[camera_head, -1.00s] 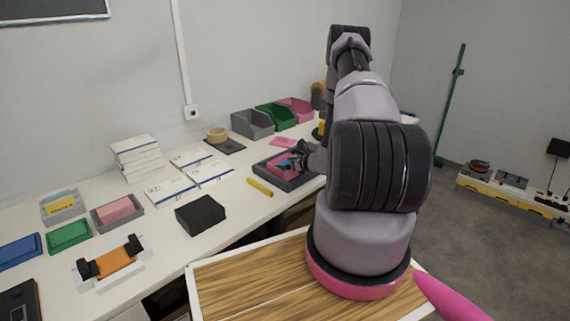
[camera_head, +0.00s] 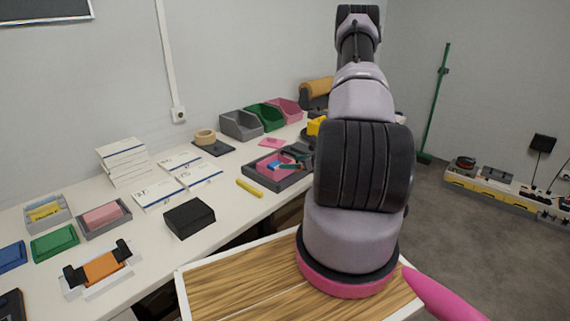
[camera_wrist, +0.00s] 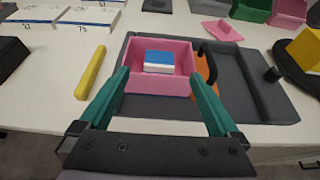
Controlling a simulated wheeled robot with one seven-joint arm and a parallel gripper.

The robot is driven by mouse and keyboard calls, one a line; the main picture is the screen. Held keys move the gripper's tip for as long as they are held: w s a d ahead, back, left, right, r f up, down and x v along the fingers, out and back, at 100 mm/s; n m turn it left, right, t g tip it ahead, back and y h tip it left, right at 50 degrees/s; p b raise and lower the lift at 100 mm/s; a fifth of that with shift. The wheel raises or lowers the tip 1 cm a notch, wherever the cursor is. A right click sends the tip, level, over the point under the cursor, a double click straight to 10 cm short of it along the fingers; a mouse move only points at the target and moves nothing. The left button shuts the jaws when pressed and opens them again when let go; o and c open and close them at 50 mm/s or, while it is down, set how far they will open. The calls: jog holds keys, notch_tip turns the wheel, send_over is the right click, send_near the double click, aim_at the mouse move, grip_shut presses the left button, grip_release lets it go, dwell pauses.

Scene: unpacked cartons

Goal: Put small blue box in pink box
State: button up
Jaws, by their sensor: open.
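The small blue box (camera_wrist: 158,60), blue on top with a white lower part, lies inside the pink box (camera_wrist: 160,84) in the wrist view. The pink box is open-topped and sits in a dark grey tray (camera_wrist: 128,105). In the head view the blue box (camera_head: 274,166) shows small inside the pink box. My gripper (camera_wrist: 163,88) is open, its green fingers spread to either side of the pink box's near part. It holds nothing. Whether the fingers touch the pink box cannot be told.
An orange and black item (camera_wrist: 207,66) stands beside the pink box in the tray. A yellow stick (camera_wrist: 91,72) lies left of the tray. A pink lid-like piece (camera_wrist: 222,29) lies behind. Grey, green and pink bins (camera_head: 240,124) stand at the back. White table is clear near the stick.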

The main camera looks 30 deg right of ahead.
jog(key=s+a+r+n+g+y, duration=0.3)
jog(key=a+r+n, duration=0.4)
jog(key=a+r, duration=0.5)
jog(key=s+a+r+n+g+y, duration=0.3)
jog(key=a+r+n, duration=0.4)
jog(key=r, duration=0.8)
jog(key=s+a+r+n+h, duration=0.1)
jog(key=s+r+n+h, duration=0.3)
jog(key=s+r+n, duration=0.3)
jog(key=s+a+r+n+h, duration=0.2)
jog(key=s+r+n+h, duration=0.2)
jog(key=s+r, duration=0.6)
jog(key=s+n, duration=0.2)
jog(key=s, duration=0.2)
jog(key=shift+n+h, duration=0.3)
jog(key=shift+n, duration=0.1)
